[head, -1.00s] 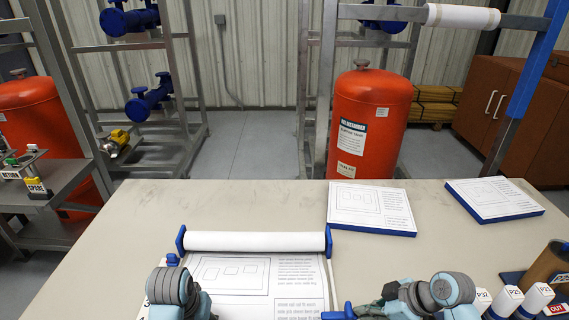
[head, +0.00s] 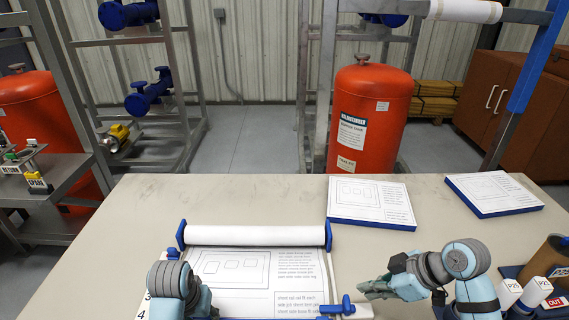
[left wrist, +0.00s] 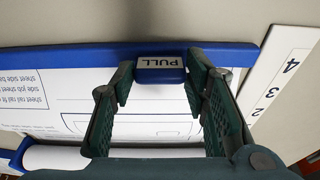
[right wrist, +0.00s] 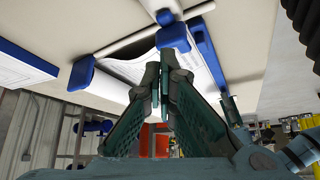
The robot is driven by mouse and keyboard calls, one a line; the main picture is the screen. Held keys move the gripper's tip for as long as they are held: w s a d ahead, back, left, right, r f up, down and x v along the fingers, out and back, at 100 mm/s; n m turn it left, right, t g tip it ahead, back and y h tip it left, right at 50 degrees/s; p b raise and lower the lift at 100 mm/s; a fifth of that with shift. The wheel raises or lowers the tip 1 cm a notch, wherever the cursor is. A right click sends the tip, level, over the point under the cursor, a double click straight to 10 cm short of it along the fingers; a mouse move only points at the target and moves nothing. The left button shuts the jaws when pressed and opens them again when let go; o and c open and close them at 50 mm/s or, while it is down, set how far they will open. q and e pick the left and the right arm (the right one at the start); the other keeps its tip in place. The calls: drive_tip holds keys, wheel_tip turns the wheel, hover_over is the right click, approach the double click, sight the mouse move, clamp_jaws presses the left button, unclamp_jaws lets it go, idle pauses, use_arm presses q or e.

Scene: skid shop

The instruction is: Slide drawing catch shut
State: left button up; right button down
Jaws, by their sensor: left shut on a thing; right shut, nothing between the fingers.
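The drawing sheet (head: 235,270) lies flat on the table below a white roller (head: 255,236) with blue end brackets. A blue catch with a small upright knob (head: 346,304) sits at the sheet's right edge, near the bottom of the head view. My right gripper (head: 368,290) is shut and empty, just above and right of the catch; its closed tips (right wrist: 163,78) show close to blue parts in the right wrist view. My left gripper (left wrist: 160,72) is shut on the blue PULL tab (left wrist: 160,62) of the sheet's blue edge bar (left wrist: 60,55). In the head view its fingers are hidden.
Two blue-edged drawing boards (head: 370,203) (head: 492,193) lie at the table's back right. White labelled blocks (head: 508,293) and a brown cylinder (head: 553,262) stand at the right.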

use_arm(q)
drive_tip(key=shift+s+f, duration=0.1)
drive_tip(key=shift+f, duration=0.05)
use_arm(e)
drive_tip(key=shift+r, duration=0.9)
use_arm(q)
drive_tip(key=shift+w, duration=0.25)
use_arm(e)
drive_tip(key=shift+s, duration=0.1)
use_arm(q)
drive_tip(key=o, duration=1.1)
drive_tip(key=shift+w, duration=0.1)
